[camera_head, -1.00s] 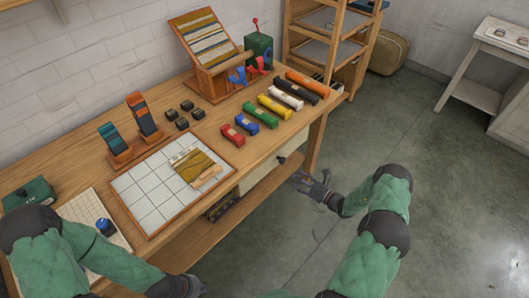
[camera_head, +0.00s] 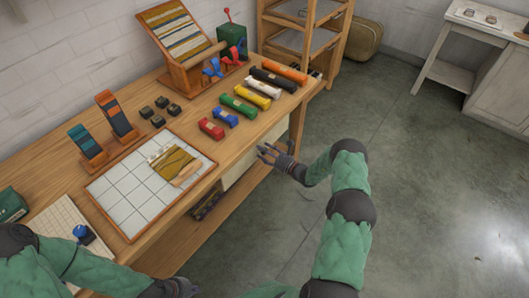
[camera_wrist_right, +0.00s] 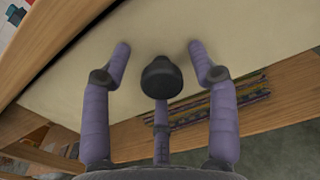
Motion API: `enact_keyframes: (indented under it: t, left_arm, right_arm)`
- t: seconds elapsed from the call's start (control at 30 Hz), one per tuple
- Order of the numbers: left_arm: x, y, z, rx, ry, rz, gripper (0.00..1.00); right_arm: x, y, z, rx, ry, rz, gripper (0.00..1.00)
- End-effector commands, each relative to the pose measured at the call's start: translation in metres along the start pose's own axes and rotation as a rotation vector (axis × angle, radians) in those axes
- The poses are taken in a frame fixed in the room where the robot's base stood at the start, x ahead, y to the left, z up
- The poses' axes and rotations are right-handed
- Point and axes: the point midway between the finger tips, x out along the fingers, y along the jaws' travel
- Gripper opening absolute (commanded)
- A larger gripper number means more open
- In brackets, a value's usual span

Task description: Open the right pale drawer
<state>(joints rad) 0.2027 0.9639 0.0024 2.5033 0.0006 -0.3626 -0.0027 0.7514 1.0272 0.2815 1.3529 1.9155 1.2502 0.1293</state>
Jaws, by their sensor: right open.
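The pale drawer (camera_head: 252,164) is set in the front of the wooden workbench, under the tabletop at its right part. In the right wrist view its pale front (camera_wrist_right: 260,35) fills the upper picture, and a dark round knob (camera_wrist_right: 161,78) stands out from it. My right gripper (camera_wrist_right: 160,52) is open, with its purple fingers on both sides of the knob and not closed on it. In the head view the right gripper (camera_head: 268,155) is at the drawer front. My left gripper (camera_head: 180,289) is at the bottom edge, partly cut off, and its fingers are unclear.
Several coloured wool skeins (camera_head: 252,95) lie along the tabletop above the drawer. A white gridded board (camera_head: 120,195) lies left of them. A lower shelf (camera_head: 185,247) runs under the bench. The floor (camera_head: 420,190) to the right is clear.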

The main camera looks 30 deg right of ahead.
Motion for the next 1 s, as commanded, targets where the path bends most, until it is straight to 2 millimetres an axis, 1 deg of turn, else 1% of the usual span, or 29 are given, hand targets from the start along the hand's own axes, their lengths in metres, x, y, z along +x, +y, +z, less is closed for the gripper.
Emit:
enact_keyframes:
  t: [0.27, 0.37, 0.4, 0.47, 0.5, 0.67, 0.77, 0.87, 1.0]
  left_arm:
    - [0.000, 0.000, 0.000, 0.000, 0.000, 0.000, 0.00]
    - [0.000, 0.000, 0.000, 0.000, 0.000, 0.000, 0.00]
    - [0.000, 0.000, 0.000, 0.000, 0.000, 0.000, 0.00]
    - [0.000, 0.000, 0.000, 0.000, 0.000, 0.000, 0.00]
    - [0.000, 0.000, 0.000, 0.000, 0.000, 0.000, 0.00]
    - [0.000, 0.000, 0.000, 0.000, 0.000, 0.000, 0.00]
    - [-0.001, 0.000, 0.000, 0.000, 0.000, 0.000, 0.00]
    - [-0.003, 0.001, 0.000, 0.000, 0.000, 0.000, 0.00]
    - [-0.008, 0.003, 0.000, 0.000, 0.000, 0.000, 0.00]
  right_arm:
    - [0.002, 0.000, 0.001, 0.000, 0.000, 0.000, 0.60]
    - [0.002, 0.000, 0.001, 0.000, 0.000, 0.000, 0.34]
    - [0.002, 0.000, 0.001, 0.000, 0.000, 0.000, 0.23]
    - [0.002, 0.000, 0.001, -0.001, -0.001, 0.000, 0.06]
    - [0.002, 0.000, 0.001, -0.001, -0.001, 0.000, 0.00]
    - [0.001, -0.001, 0.002, -0.002, -0.002, -0.001, 0.00]
    - [-0.003, -0.002, 0.002, -0.003, -0.002, -0.002, 0.00]
    - [-0.013, -0.003, 0.003, -0.003, -0.003, -0.004, 0.00]
    - [-0.036, -0.003, 0.004, -0.002, -0.002, -0.005, 0.00]
